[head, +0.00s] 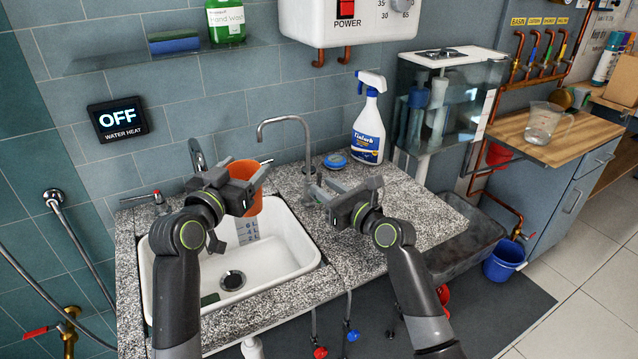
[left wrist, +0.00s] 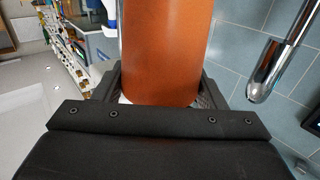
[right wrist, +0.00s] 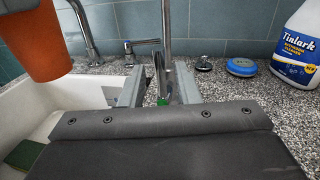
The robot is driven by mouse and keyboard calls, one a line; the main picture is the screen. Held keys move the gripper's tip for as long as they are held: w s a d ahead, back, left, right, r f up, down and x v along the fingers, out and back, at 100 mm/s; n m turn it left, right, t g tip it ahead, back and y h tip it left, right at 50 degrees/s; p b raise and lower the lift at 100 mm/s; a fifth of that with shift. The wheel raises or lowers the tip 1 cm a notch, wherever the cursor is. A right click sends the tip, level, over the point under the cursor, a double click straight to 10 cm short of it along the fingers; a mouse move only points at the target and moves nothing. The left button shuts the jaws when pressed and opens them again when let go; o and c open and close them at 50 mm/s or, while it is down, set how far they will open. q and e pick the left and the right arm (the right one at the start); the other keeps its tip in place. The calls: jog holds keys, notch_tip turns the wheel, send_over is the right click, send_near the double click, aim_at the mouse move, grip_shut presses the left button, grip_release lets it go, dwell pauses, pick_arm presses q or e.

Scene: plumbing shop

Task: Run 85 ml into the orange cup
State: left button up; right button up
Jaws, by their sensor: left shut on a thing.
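The orange cup (head: 246,174) is held over the white sink basin by my left gripper (head: 243,186). It fills the middle of the left wrist view (left wrist: 165,50), between the fingers, and its inside is hidden. The curved metal tap (head: 285,119) has its spout end near the cup's upper rim; in the left wrist view, a metal spout end (left wrist: 265,75) is beside the cup. No water stream shows. My right gripper (right wrist: 160,90) is open around the tap's lower part; a small green mark (right wrist: 163,101) shows between its fingers, but contact is unclear.
The sink (head: 285,255) has a drain and blue markings on its far side. A spray bottle (head: 369,120) and a blue round item (head: 335,160) stand behind my right gripper. A second tap (head: 197,155) is at the back left. The granite counter (head: 430,215) at right is clear.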

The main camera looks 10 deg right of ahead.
aim_at(319, 183)
jog(key=shift+x, duration=1.5)
jog(key=shift+c, duration=0.4)
grip_shut()
